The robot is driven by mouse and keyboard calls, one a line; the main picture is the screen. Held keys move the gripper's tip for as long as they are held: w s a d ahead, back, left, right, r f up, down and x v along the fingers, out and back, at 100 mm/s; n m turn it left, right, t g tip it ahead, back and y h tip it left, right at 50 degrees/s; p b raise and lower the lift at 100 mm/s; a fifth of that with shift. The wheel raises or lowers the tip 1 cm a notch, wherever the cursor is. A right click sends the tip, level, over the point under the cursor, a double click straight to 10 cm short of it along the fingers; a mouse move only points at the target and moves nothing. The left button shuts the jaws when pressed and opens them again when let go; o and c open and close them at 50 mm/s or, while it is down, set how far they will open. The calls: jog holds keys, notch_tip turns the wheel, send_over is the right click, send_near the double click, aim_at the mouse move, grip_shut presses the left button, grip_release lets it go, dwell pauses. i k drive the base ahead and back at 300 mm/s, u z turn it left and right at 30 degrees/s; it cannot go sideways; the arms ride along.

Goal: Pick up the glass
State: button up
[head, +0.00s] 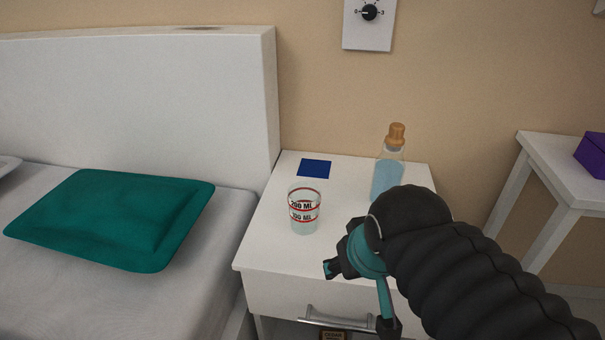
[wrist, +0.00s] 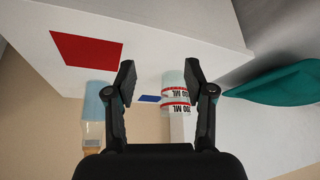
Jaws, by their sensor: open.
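The glass (head: 304,213) is clear with red bands and black volume markings. It stands upright on the white nightstand (head: 270,248), left of centre. My gripper (head: 333,266) is in front and to the right of the glass in the head view, apart from it. In the wrist view, which looks upside down, my gripper (wrist: 160,75) is open and empty. The glass (wrist: 175,94) shows beyond the fingers there, nearer the right finger, which hides part of its edge.
A bottle (head: 388,175) with a cork stands behind my arm. A blue square (head: 314,168) lies behind the glass, and a red square (wrist: 87,50) shows in the wrist view. The bed with a teal pillow (head: 115,218) is left. A white side table (head: 560,180) holds a purple box (head: 592,154).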

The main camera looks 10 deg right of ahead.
aim_at(304, 198)
jog(key=u, duration=0.05)
jog(key=k, duration=0.5)
jog(key=u, duration=3.25)
jog(key=k, duration=1.1)
jog(key=z, duration=1.2)
